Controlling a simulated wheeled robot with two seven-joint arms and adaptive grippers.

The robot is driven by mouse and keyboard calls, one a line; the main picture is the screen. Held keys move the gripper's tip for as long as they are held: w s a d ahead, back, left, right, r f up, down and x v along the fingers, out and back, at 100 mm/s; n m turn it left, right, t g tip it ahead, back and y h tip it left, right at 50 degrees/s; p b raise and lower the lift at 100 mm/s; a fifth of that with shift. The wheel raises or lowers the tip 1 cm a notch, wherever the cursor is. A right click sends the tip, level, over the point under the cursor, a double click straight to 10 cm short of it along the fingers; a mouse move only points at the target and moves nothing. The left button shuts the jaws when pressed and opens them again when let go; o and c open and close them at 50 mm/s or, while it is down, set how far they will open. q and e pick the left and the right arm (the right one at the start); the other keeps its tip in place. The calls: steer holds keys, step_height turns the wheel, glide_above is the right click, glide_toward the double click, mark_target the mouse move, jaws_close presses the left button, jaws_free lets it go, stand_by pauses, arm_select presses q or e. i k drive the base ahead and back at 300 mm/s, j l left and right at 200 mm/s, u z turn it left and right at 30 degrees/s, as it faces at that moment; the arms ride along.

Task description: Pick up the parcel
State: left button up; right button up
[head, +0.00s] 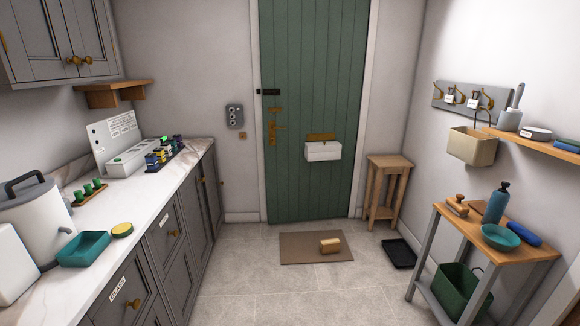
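A small tan parcel (330,245) lies on the brown doormat (300,254) on the floor in front of the green door. It sits toward the right part of the mat, and nothing covers it. Neither of my grippers shows in the head view.
The green door (310,110) with a white box (323,151) on it is behind the mat. A wooden stool (385,185) and a black tray (399,253) stand to the right. Counters (150,215) line the left, a bench (500,240) the right. The tiled floor between is clear.

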mark_target(332, 245)
steer(key=i+j+z, duration=0.15)
steer(key=i, duration=1.45)
steer(key=i+j+z, duration=0.1)
steer(key=i+z, duration=0.25)
steer(key=i, duration=0.45)
steer(key=i+z, duration=0.4)
steer(key=i+j+z, duration=0.15)
steer(key=i+z, duration=0.2)
steer(key=i, duration=0.25)
steer(key=i+j+z, duration=0.4)
steer(key=i+l, duration=0.05)
steer(key=l, duration=0.05)
